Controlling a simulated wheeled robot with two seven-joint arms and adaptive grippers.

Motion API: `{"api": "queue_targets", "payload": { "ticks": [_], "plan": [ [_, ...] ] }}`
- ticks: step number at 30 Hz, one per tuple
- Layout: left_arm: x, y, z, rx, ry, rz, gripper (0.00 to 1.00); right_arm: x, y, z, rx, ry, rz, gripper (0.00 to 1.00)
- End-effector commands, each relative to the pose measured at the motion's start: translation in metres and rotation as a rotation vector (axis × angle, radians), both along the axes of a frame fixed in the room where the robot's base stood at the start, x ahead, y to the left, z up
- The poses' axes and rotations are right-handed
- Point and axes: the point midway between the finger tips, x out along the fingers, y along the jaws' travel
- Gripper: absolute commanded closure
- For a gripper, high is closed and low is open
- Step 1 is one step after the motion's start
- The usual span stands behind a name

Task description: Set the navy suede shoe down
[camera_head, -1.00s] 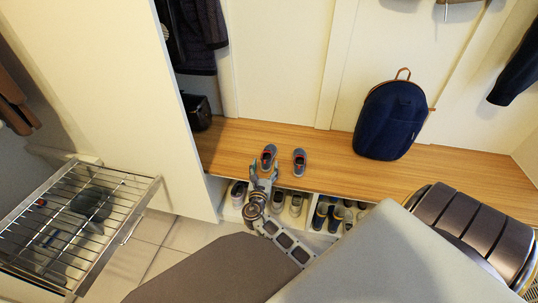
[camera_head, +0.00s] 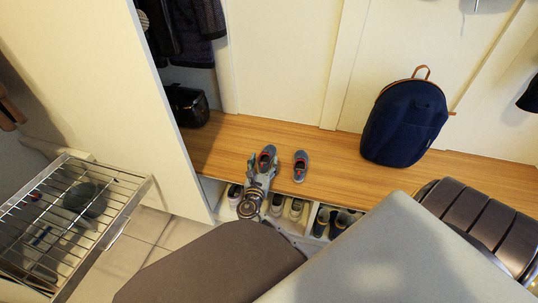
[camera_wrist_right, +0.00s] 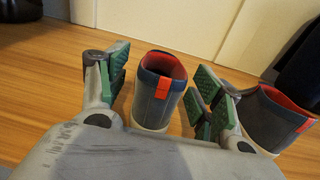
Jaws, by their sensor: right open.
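The navy suede shoe (camera_head: 267,154), blue-grey with a red lining and heel tab, stands upright on the wooden bench. It also shows in the right wrist view (camera_wrist_right: 156,95), heel toward the camera. My right gripper (camera_head: 262,168) is open at the heel end of this shoe. In the right wrist view, my right gripper's green-padded fingers (camera_wrist_right: 160,90) are on either side of the shoe, with small gaps visible. The matching shoe (camera_head: 301,166) stands just to the right, also in the right wrist view (camera_wrist_right: 277,120). My left gripper is not in view.
The wooden bench (camera_head: 350,180) has free room right of the shoes. A navy backpack (camera_head: 405,122) stands farther right against the wall. Cubbies below hold several shoes (camera_head: 296,208). A black bag (camera_head: 187,105) sits at the bench's left end. A wire rack (camera_head: 75,215) stands at left.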

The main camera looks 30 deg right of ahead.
Motion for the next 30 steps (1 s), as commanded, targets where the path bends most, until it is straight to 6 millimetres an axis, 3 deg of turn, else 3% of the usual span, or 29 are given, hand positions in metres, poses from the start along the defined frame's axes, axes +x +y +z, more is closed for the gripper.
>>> {"api": "queue_targets", "payload": {
  "ticks": [17,27,30],
  "plan": [
    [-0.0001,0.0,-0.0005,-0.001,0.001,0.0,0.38,-0.0006,0.0017,0.0001,0.0,0.0,0.0,0.34],
    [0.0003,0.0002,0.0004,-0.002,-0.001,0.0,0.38,-0.0005,0.0016,0.0001,0.0,0.0,0.0,0.78],
    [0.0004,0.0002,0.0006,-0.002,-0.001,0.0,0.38,-0.0004,0.0015,0.0005,-0.001,-0.001,0.0,0.85]
  ]
}}
